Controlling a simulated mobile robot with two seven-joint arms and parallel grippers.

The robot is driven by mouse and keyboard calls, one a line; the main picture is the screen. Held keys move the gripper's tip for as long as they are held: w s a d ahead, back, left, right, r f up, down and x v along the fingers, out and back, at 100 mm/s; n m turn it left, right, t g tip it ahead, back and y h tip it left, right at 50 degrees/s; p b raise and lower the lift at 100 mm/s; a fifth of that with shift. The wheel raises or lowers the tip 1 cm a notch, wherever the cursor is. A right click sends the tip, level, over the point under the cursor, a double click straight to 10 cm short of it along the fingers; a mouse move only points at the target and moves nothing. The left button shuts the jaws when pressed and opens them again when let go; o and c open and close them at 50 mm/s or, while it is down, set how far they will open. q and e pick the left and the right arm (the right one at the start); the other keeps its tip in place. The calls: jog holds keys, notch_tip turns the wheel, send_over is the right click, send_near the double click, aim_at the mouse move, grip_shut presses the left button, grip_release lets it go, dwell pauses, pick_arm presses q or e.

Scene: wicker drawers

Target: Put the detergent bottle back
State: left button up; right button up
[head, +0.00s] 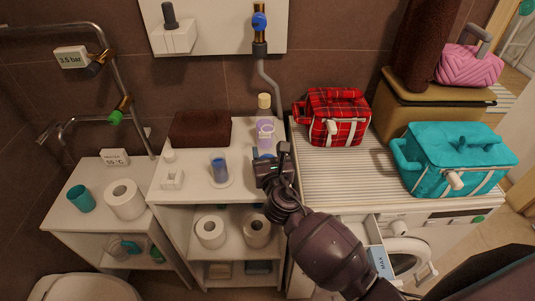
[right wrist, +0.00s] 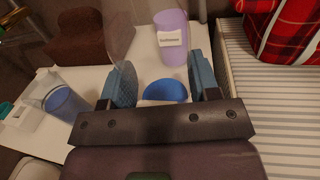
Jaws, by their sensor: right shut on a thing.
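My right gripper (head: 270,160) is shut on what looks like the detergent bottle, above the front right of the white shelf unit. In the right wrist view, a blue part of the bottle (right wrist: 165,91) shows between the fingertips (right wrist: 163,88). Clear curved edges extend past the fingers, and the gripper bar hides the near part. A purple container (right wrist: 172,42) with a white label stands beyond the fingers. It also shows behind the gripper in the head view (head: 265,133). A beige cap (head: 264,101) appears above it; I cannot tell which one it belongs to. My left gripper is out of view.
On the white unit (head: 192,203) are a dark brown box (head: 200,129) and a clear cup with blue contents (head: 219,170). A red plaid bag (head: 333,117) and a teal bag (head: 455,160) sit on the ribbed washer top (head: 345,178) to the right. A blue-knobbed pipe (head: 259,23) is behind.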

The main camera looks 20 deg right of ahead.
jog(key=shift+f, duration=0.15)
jog(key=o, duration=1)
jog(key=shift+o, duration=0.2)
jog(key=shift+r, duration=0.2)
jog(key=shift+s, duration=0.2)
jog(key=s+a, duration=0.1)
jog(key=s, duration=1)
jog(key=shift+s+a, duration=0.2)
jog(key=shift+s, duration=0.1)
